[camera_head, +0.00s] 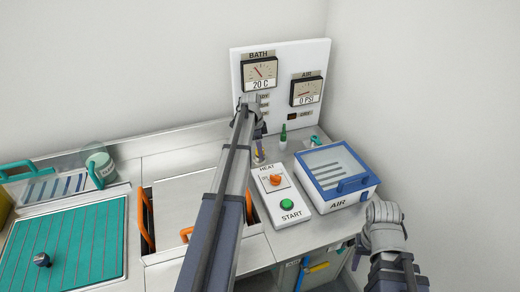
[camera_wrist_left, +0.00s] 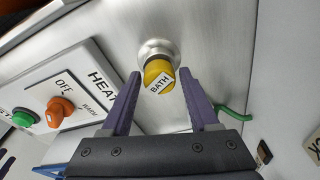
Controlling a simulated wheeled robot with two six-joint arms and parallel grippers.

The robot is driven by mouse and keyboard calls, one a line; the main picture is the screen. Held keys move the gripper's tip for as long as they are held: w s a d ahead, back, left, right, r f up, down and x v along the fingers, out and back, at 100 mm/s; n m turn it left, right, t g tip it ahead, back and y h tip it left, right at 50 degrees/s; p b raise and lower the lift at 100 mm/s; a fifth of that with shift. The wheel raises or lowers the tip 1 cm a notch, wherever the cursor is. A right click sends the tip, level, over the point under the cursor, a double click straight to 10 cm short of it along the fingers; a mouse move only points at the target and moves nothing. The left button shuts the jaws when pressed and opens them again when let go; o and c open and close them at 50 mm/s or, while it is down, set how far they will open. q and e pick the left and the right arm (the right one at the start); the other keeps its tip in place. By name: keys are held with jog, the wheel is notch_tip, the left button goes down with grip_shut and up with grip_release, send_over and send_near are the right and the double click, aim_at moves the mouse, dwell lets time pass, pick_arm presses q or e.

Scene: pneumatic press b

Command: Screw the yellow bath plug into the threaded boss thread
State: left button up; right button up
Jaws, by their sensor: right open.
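The yellow bath plug (camera_wrist_left: 158,78), labelled BATH, is between the purple fingertips of my left gripper (camera_wrist_left: 161,74) in the left wrist view. Small gaps show on both sides, so the fingers look open around it. The round metal threaded boss (camera_wrist_left: 157,49) is directly behind the plug on the metal deck. The plug sits at its mouth; I cannot tell how deep the thread is engaged. In the head view my left gripper (camera_head: 259,154) reaches down beside the HEAT panel and is largely hidden by my arm. My right gripper (camera_head: 362,247) is open at the lower right, its fingers barely visible.
The HEAT and START panel (camera_head: 296,206) is just right of my left gripper. The gauge board (camera_head: 281,75) rises behind. A teal lid (camera_head: 65,245) and orange handles (camera_head: 146,218) are at left.

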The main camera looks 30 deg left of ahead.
pick_arm(q)
jog(key=n, duration=0.5)
jog(key=shift+n+y, duration=0.3)
jog(key=shift+n, duration=0.1)
jog(key=n+y, duration=0.1)
jog(key=n, duration=0.5)
jog(key=shift+t, duration=0.4)
jog(key=shift+c, duration=0.2)
jog(key=c, duration=0.7)
jog(key=m+h, duration=0.1)
jog(key=m, duration=0.4)
jog(key=shift+m, duration=0.4)
jog(key=m, duration=0.6)
jog(key=shift+g+h, duration=0.3)
jog(key=shift+g, duration=0.1)
